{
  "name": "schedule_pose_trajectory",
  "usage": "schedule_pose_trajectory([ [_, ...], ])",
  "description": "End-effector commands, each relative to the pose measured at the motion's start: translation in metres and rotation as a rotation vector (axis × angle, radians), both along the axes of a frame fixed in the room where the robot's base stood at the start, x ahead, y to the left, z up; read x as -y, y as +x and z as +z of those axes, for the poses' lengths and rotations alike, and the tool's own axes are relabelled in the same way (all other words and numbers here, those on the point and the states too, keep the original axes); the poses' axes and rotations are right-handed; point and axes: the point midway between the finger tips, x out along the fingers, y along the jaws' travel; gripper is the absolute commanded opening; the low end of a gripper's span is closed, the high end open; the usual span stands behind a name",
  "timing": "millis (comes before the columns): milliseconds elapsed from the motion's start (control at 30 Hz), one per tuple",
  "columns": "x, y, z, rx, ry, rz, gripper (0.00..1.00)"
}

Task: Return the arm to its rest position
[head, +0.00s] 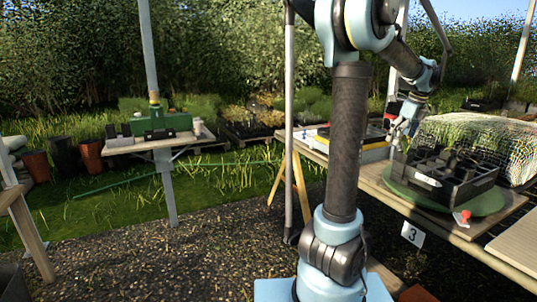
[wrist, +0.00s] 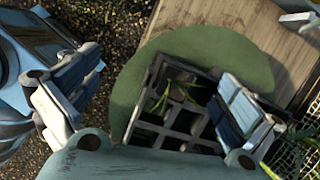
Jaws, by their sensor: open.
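My gripper (head: 405,128) is at the end of my raised arm, above the left back part of the bench on the right. In the wrist view my gripper (wrist: 155,105) shows its two blue-padded fingers wide apart with nothing between them. The tray also shows in the head view (head: 470,188), on a round green turntable (head: 408,200). My gripper is apart from the tray. The lower part of the tray is hidden by my gripper body in the wrist view.
A wire mesh cover (head: 490,140) stands behind the tray on the wooden bench (head: 505,222). A red clip-like piece (head: 462,216) is at the turntable's front edge. A small table (head: 150,145) with a green holder stands at the left across open gravel (head: 200,260). A metal post rises beside my arm.

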Motion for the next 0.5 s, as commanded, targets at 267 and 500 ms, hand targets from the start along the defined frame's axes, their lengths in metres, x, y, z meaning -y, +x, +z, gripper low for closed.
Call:
schedule_pose_trajectory([
  [267,-0.119,-0.015,-0.015,0.016,-0.121,0.499,1.00],
  [500,-0.204,-0.047,-0.040,0.032,-0.223,0.935,1.00],
])
